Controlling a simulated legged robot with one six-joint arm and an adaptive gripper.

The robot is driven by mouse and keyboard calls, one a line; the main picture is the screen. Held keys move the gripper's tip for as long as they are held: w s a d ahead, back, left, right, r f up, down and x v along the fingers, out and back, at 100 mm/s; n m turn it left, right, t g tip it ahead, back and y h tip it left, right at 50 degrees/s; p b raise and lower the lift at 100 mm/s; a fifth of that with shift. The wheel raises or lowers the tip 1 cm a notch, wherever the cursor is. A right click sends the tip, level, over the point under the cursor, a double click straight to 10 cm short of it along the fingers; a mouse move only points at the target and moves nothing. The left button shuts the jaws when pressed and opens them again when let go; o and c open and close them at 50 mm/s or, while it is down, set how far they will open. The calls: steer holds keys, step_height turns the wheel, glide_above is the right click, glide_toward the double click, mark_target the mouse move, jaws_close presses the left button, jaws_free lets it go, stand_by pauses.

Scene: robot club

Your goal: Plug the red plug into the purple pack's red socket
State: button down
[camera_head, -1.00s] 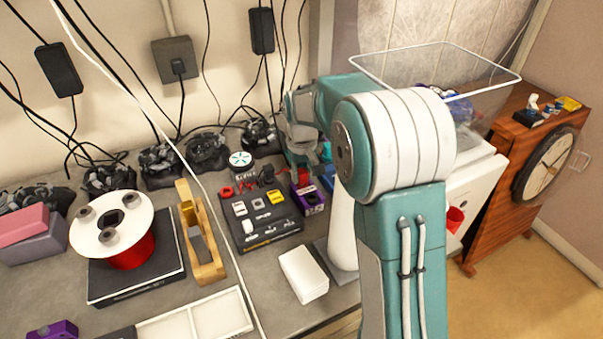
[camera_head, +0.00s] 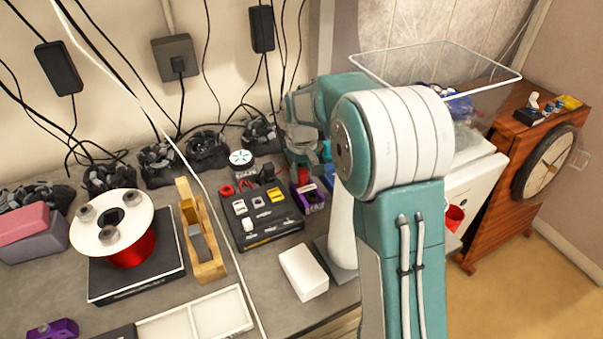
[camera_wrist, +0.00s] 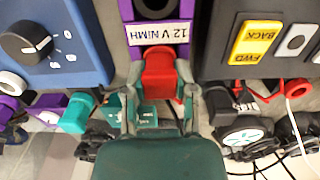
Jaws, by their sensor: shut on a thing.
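The purple pack (camera_head: 312,199) stands on the bench to the right of the black switch panel. In the wrist view the purple pack (camera_wrist: 126,12) shows its upside-down "12 V NiMH" label. My gripper (camera_wrist: 160,96) is shut on the red plug (camera_wrist: 160,72), which sits between its fingers. The red plug is against the pack's end, in line with the label. The red socket is hidden, so I cannot tell how deep the plug is. In the head view my gripper (camera_head: 303,160) is behind the pack, partly hidden by my arm.
The black switch panel (camera_head: 262,228) is left of the pack. A blue box with a knob (camera_wrist: 60,45) is on its other side. Teal plugs (camera_wrist: 76,112), a round teal-and-white item (camera_wrist: 245,135) and loose cables lie close around my gripper. A white box (camera_head: 303,272) stands in front.

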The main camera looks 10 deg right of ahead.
steer(key=shift+f, duration=0.15)
steer(key=shift+c, duration=1.8)
jaws_free()
